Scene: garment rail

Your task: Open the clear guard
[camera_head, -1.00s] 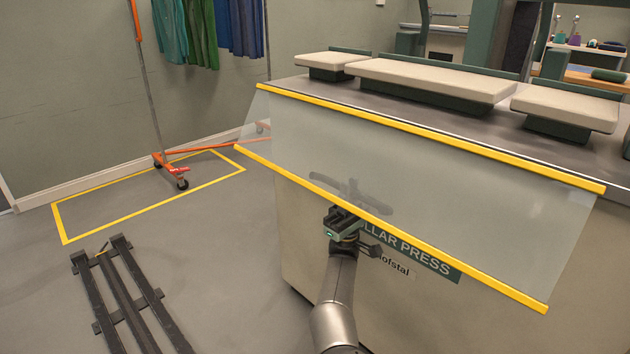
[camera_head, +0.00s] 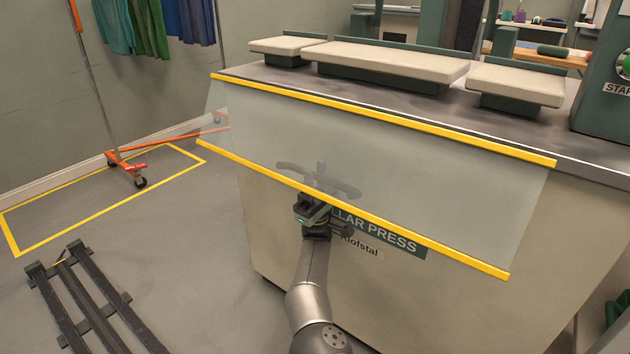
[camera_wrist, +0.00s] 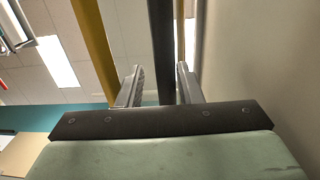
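The clear guard (camera_head: 420,170) is a see-through sheet with a yellow strip along its top and bottom edges. It hangs sloping outward over the front of the collar press (camera_head: 300,290). My gripper (camera_head: 320,176) is at the guard's lower yellow edge, left of the press lettering. Its fingers show dimly through the sheet, so they are behind it. In the wrist view my gripper (camera_wrist: 160,88) has its two fingers apart. A dark bar (camera_wrist: 162,45) shows in the gap between them; I cannot tell whether they touch it. A yellow strip (camera_wrist: 93,45) runs to the left of the fingers.
Pale pads (camera_head: 390,68) lie on the press top behind the guard. An orange garment rail (camera_head: 125,168) stands at the left inside a yellow floor outline. A dark slatted frame (camera_head: 85,300) lies on the floor at lower left. The floor between is clear.

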